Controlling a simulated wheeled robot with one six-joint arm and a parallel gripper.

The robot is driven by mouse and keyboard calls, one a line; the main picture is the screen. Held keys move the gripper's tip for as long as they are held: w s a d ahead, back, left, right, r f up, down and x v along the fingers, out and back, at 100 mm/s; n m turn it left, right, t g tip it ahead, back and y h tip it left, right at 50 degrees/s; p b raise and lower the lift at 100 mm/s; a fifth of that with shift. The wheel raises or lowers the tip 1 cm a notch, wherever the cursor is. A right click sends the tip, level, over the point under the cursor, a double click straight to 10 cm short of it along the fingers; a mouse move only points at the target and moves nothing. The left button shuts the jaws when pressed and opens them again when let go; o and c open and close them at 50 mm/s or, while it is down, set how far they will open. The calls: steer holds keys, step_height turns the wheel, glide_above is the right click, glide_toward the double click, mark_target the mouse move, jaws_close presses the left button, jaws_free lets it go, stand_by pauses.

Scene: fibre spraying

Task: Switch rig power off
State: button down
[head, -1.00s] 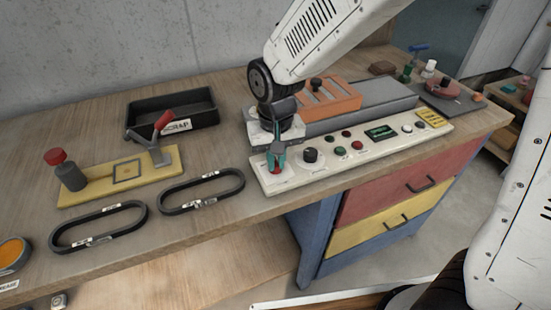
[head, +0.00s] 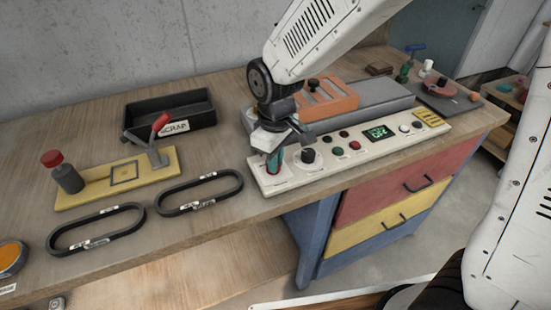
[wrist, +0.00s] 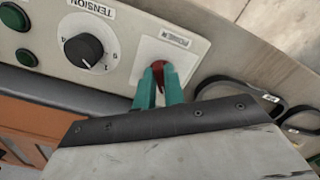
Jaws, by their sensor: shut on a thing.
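The white control panel (head: 318,169) lies along the front of the workbench. At its left end is the red power switch (wrist: 158,72), on a white plate whose label I see only in part. My gripper (head: 274,166) reaches down over this end. Its teal fingers (wrist: 158,92) are closed on the red switch, one on each side, and hide part of it. The black tension knob (head: 308,155) is just to the right of the gripper in the head view. The small green display (head: 379,133) on the panel is lit.
An orange slotted block (head: 330,99) and a grey bed stand behind the panel. Two black belts (head: 97,243) (head: 201,207), a yellow fixture (head: 100,196) with a red-handled lever, and a black scrap tray (head: 180,107) lie to the left. Green and red buttons (head: 338,151) sit right of the knob.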

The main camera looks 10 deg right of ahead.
stand_by(0.4)
steer(key=c, duration=1.5)
jaws_free()
step_height(320, 180, up, 8)
steer(key=shift+f, duration=0.1)
steer(key=s+d+r+m, duration=0.2)
steer(key=s+d+m, duration=0.1)
steer(key=s+d, duration=0.3)
steer(key=s+d+r+m+t, duration=0.1)
steer(key=s+d+r+m, duration=0.2)
steer(key=s+d, duration=0.3)
steer(key=s+d+r+m, duration=0.3)
steer(key=s+d+m, duration=0.1)
steer(key=s+d, duration=0.3)
steer(key=shift+s+d, duration=0.1)
steer(key=shift+d, duration=0.55)
